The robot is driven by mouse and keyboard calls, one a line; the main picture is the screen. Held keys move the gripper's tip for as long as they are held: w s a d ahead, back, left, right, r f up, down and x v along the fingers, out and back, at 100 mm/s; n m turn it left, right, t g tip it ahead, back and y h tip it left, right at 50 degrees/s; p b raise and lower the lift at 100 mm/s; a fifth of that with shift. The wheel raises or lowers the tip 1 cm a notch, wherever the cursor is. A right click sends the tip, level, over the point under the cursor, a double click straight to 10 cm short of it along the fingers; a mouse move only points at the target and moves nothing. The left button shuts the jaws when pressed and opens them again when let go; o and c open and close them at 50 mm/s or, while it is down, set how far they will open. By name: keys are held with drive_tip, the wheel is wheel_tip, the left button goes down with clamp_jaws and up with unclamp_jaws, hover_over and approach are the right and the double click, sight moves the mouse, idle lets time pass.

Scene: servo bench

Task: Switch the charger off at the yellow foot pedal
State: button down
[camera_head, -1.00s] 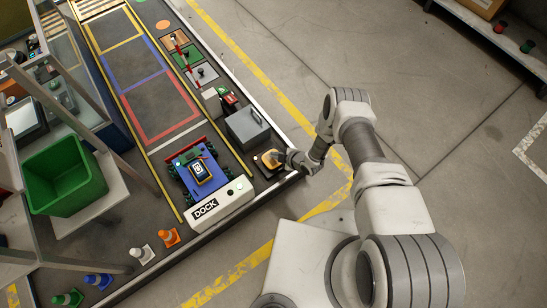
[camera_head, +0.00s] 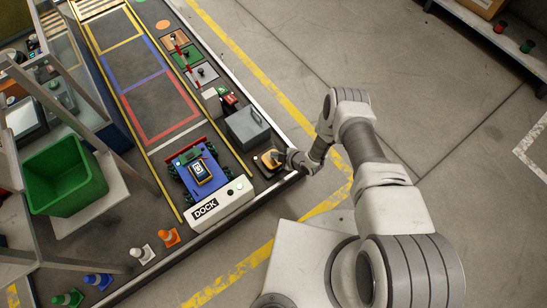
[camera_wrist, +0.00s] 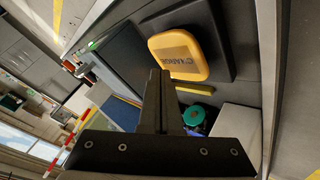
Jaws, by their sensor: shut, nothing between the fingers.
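The yellow foot pedal (camera_head: 267,157) sits on a dark base at the bench's near right corner. In the wrist view its yellow plate (camera_wrist: 178,57) fills the upper middle and carries dark lettering that looks like "CHARGE". My gripper (camera_head: 281,158) is at the pedal's right side in the head view. In the wrist view its shut, empty fingers (camera_wrist: 160,78) point at the pedal's lower left edge; I cannot tell whether they touch it. The white dock (camera_head: 222,203), with a small greenish light and a dark button, stands left of the pedal. A blue cart (camera_head: 190,170) stands against the dock.
A grey box with a handle (camera_head: 247,128) stands just behind the pedal. Small levers on coloured plates (camera_head: 188,57) line the bench farther back. A green bin (camera_head: 65,175) and several small cones (camera_head: 168,237) are at left.

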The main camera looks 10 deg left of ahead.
drive_tip(key=shift+f, duration=0.1)
drive_tip(key=shift+f, duration=0.35)
drive_tip(key=shift+f, duration=0.55)
idle(0.6)
drive_tip(key=shift+r+p, duration=0.75)
drive_tip(key=shift+r, duration=0.25)
wheel_tip(320, 180, up, 6)
drive_tip(key=p, duration=0.4)
drive_tip(key=shift+p, duration=0.3)
